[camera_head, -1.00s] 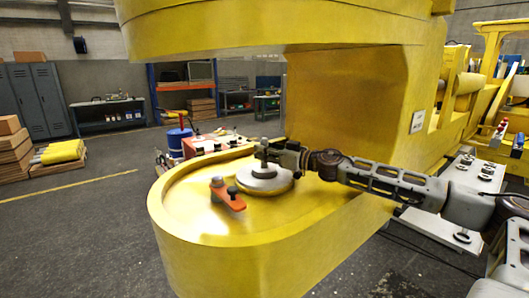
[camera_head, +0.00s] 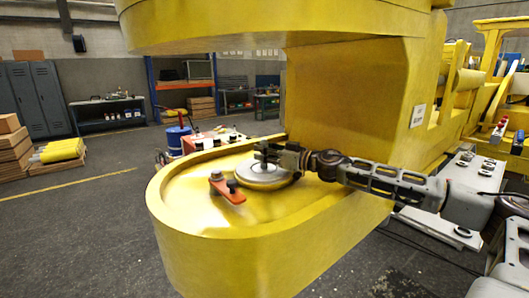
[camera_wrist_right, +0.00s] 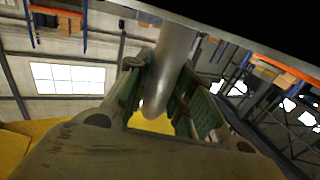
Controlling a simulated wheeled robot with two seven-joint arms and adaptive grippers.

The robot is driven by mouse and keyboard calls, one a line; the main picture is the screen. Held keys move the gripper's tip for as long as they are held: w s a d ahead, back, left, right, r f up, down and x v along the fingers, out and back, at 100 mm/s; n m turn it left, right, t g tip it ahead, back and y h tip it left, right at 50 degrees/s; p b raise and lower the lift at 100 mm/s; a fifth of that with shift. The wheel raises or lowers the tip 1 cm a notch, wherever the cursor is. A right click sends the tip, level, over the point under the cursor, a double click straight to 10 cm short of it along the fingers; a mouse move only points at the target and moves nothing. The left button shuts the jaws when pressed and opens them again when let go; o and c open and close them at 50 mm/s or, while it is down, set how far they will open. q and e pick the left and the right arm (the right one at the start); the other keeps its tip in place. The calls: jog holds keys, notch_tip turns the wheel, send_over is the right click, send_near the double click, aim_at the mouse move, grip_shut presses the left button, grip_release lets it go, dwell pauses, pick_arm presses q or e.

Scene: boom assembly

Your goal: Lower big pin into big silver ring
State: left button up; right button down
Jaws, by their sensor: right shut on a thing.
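My right gripper (camera_head: 266,150) is low over the round silver piece (camera_head: 262,177) on the yellow lower plate (camera_head: 190,226). It is shut on the upright grey shaft of the big pin. In the right wrist view the pin shaft (camera_wrist_right: 172,55) passes between the fingers of the right gripper (camera_wrist_right: 158,100). In the head view the pin and the big silver ring look merged into this round piece, and I cannot tell how deep the pin sits. My left gripper is not in view.
The yellow upper arm (camera_head: 270,28) overhangs the plate, and a thick yellow wall (camera_head: 350,100) stands behind my right arm.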

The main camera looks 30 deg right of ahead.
jog(key=shift+r, duration=0.35)
jog(key=c, duration=1.2)
grip_release()
jog(key=shift+o, duration=0.2)
jog(key=shift+f, duration=0.25)
jog(key=shift+r, duration=0.45)
jog(key=shift+r, duration=0.3)
jog(key=shift+w+a+r, duration=0.1)
jog(key=shift+r, duration=0.25)
jog(key=shift+d+r, duration=0.2)
jog(key=shift+r, duration=3.9)
